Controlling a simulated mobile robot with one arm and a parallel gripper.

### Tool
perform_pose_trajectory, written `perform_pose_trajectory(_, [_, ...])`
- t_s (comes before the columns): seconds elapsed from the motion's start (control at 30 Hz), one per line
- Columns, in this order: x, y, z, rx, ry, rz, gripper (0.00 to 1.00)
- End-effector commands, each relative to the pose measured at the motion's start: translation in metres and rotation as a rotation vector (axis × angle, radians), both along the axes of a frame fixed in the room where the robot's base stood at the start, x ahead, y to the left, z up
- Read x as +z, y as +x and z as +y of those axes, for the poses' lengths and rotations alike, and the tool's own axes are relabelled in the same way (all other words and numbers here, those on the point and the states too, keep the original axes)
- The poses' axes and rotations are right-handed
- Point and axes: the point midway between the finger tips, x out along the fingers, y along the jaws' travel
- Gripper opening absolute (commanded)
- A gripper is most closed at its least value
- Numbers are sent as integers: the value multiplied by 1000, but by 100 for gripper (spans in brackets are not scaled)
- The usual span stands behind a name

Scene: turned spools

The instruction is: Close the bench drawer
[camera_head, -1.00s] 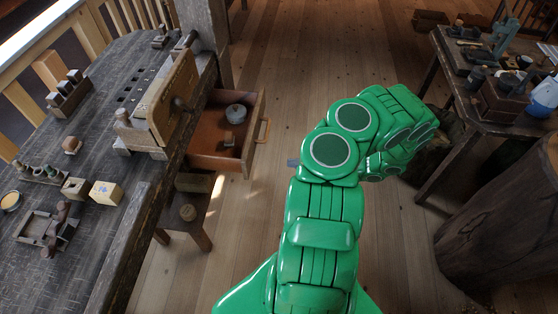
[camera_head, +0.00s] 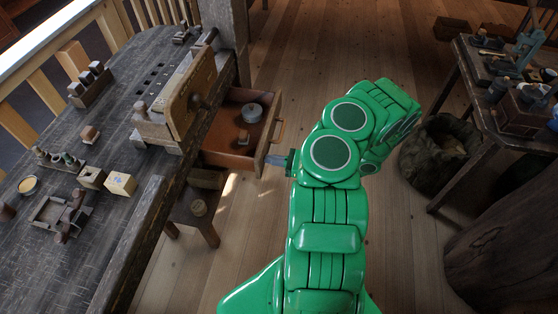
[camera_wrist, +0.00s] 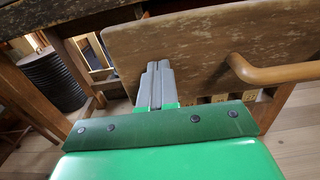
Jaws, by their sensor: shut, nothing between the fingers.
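The bench drawer (camera_head: 226,156) stands pulled out from the right side of the workbench (camera_head: 147,215). A round grey piece (camera_head: 252,112) and a small brown block (camera_head: 243,137) lie in it. Its curved wooden handle (camera_head: 279,133) is on the front panel. In the wrist view the drawer front (camera_wrist: 205,50) fills the upper middle, with the handle (camera_wrist: 275,72) to the right. My gripper (camera_wrist: 156,68) is shut and empty, its fingertips at the drawer front, left of the handle; I cannot tell whether they touch. In the head view my gripper (camera_head: 275,160) is by the drawer's near front corner.
A wooden vise (camera_head: 190,100) and small blocks sit on the workbench. A second table (camera_head: 470,80) with tools, a sack (camera_head: 440,150) and a large stump (camera_head: 505,240) are at the right.

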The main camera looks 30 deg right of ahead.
Motion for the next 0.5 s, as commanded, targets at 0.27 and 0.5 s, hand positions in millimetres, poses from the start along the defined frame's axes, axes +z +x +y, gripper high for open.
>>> perform_pose_trajectory(0.27, [0,1,1,0,0,0,0])
perform_pose_trajectory(0.5, [0,3,4,1,1,-1,0])
